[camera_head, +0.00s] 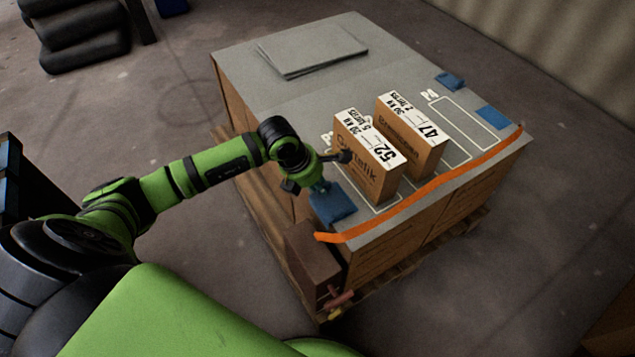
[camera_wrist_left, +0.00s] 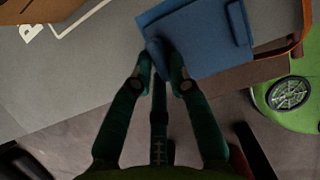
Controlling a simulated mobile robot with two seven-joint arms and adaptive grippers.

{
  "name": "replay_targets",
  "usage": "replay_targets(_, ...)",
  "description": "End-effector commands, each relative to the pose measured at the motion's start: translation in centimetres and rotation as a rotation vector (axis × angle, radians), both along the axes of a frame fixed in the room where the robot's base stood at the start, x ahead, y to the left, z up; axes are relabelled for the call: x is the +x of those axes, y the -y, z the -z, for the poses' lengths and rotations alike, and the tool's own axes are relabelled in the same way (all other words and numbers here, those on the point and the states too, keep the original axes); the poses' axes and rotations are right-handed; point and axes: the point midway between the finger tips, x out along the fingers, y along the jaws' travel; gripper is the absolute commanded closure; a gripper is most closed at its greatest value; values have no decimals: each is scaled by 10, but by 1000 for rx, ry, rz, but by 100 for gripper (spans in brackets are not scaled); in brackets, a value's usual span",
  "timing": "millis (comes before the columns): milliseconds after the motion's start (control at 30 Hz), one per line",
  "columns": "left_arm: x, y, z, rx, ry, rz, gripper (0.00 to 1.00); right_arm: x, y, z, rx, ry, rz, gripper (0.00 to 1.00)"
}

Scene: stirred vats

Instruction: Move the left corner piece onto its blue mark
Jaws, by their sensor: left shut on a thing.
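The blue corner piece (camera_head: 335,207) is at the near left corner of the grey stack top, beside the end of the orange strap. My left gripper (camera_head: 318,187) points down at it and is shut on it. In the left wrist view, the fingertips (camera_wrist_left: 161,68) close on an upright blue tab at the edge of the corner piece (camera_wrist_left: 200,35), which has a second raised part at its far side. I cannot tell whether the piece rests on the top or is slightly lifted. No separate blue mark shows near it; it may be hidden. My right gripper is not in view.
Two upright labelled boxes, 52 (camera_head: 366,165) and 47 (camera_head: 412,140), stand close to my left gripper. An orange strap (camera_head: 430,190) runs along the near edge. A blue patch (camera_head: 491,117) and another blue piece (camera_head: 450,81) lie far right. Grey sheets (camera_head: 312,50) lie at the back.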

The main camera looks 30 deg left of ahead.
Motion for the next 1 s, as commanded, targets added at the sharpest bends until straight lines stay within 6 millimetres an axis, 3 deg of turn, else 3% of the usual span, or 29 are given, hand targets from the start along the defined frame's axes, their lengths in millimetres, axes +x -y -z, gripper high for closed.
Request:
replay_targets(200,0,0,0,0,0,0,100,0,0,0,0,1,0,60)
replay_targets(233,0,0,0,0,0,0,73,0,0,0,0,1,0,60)
replay_targets(300,0,0,0,0,0,0,54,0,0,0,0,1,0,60)
replay_targets(700,-1,-2,-5,1,0,0,54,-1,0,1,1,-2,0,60)
replay_targets(867,-9,-7,-27,4,3,1,54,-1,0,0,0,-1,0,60)
replay_targets(1000,-19,-13,-56,4,5,1,54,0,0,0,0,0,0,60)
